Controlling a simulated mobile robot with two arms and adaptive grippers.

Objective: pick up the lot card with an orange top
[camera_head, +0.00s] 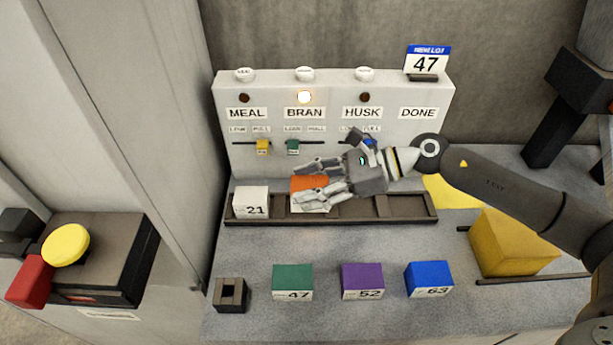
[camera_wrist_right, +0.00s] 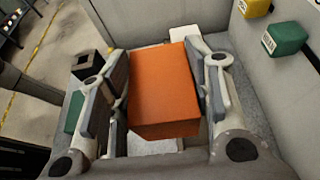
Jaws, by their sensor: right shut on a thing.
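The lot card with an orange top (camera_head: 308,183) is a block at the dark tray (camera_head: 262,221), in the compartment area right of the card marked 21. My right gripper (camera_head: 306,184) reaches in from the right and is shut on it, one finger on each side. In the right wrist view the orange top (camera_wrist_right: 163,85) fills the space between the two fingers (camera_wrist_right: 160,100). The fingers hide part of its front, and I cannot tell whether it is clear of the tray floor. My left gripper is not in view.
A white card marked 21 (camera_head: 251,201) sits in the tray's left compartment. Green (camera_head: 292,277), purple (camera_head: 362,277) and blue (camera_head: 429,275) cards stand in front. The panel (camera_head: 335,95) rises behind; a yellow block (camera_head: 510,245) is at the right. The tray's right compartments look empty.

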